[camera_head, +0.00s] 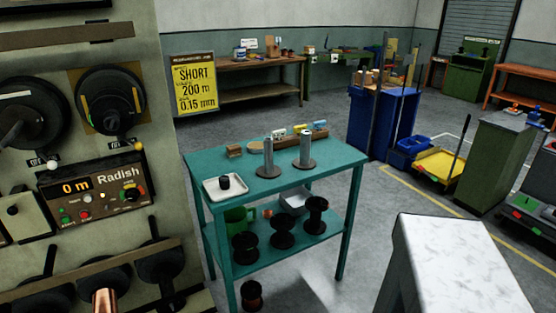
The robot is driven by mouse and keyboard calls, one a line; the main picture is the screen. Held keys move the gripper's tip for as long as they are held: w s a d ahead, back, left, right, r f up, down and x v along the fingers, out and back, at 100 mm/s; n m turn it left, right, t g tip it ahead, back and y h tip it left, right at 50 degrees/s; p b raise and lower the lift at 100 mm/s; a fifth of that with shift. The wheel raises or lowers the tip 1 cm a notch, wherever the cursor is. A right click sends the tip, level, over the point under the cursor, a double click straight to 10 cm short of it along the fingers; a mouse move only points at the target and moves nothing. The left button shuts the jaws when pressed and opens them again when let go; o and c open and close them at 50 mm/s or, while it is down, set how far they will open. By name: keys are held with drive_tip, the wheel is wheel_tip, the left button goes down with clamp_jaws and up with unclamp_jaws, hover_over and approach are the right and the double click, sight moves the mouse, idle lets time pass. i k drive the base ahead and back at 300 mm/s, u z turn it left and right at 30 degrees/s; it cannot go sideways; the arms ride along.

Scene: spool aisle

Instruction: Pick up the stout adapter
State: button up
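A teal table (320,165) stands in the middle of the view. A white tray (237,194) lies at its left front corner, with a short, thick black piece (224,182) in it. This may be the stout adapter, but it is too small to tell. Two grey upright posts on round bases, the left one (268,155) and the right one (305,149), stand on the tabletop. My gripper is not in view.
A wall panel (100,190) with spools and a "Radish" meter fills the left. Dark spools (282,231) sit on the table's lower shelf. A white marbled top (455,265) is at lower right. Blue bins (380,120) stand behind. Floor (400,195) between them is open.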

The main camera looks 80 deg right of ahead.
sight(304, 162)
drive_tip(key=z, duration=0.3)
drive_tip(key=k, duration=0.15)
drive_tip(key=u, duration=1.25)
drive_tip(key=k, duration=2.35)
drive_tip(key=z, duration=0.7)
